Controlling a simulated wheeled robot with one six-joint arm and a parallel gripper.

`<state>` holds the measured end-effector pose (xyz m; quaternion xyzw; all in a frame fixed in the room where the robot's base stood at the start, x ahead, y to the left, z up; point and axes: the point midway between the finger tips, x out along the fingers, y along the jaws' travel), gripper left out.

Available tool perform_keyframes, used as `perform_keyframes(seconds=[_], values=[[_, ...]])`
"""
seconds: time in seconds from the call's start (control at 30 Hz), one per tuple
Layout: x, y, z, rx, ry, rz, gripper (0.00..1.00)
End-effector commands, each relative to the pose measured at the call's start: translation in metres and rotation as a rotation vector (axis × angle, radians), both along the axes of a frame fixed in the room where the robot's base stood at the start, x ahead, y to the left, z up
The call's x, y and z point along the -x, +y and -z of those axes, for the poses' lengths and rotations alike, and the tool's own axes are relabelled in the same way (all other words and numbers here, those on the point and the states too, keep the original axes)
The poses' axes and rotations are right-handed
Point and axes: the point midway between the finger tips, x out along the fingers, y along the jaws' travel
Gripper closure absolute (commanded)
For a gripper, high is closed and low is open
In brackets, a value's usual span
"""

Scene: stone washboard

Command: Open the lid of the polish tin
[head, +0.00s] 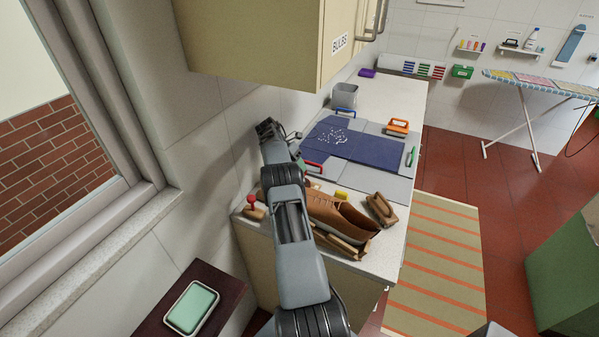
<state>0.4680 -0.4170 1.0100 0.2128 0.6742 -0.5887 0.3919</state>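I cannot make out the polish tin or its lid in the head view. My arm reaches over the near left end of the counter (386,262), and its links hide part of the counter along the wall. My gripper (268,127) is at the far end of the arm, close to the tiled wall. It is small and dark in the picture, and its fingers cannot be told apart. A brown leather shoe (335,212) is on the near end of the counter, just right of my arm. A wooden brush (381,209) lies to the right of the shoe.
A red-knobbed wooden item (252,206) is left of my arm. A small yellow block (341,195) lies behind the shoe. A navy cloth (345,143) with white bits covers the mid-counter. An orange-handled item (398,127) sits beyond. A cabinet (265,45) overhangs the counter.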

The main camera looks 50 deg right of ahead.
Motion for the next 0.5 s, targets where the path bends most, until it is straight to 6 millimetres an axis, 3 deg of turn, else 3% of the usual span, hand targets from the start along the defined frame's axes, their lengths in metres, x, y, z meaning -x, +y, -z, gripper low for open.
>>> perform_keyframes(seconds=[0.17,0.5], values=[[0.005,0.004,-0.024,0.002,-0.001,0.001,0.62],[0.034,0.030,-0.068,0.002,-0.003,0.000,0.62]])
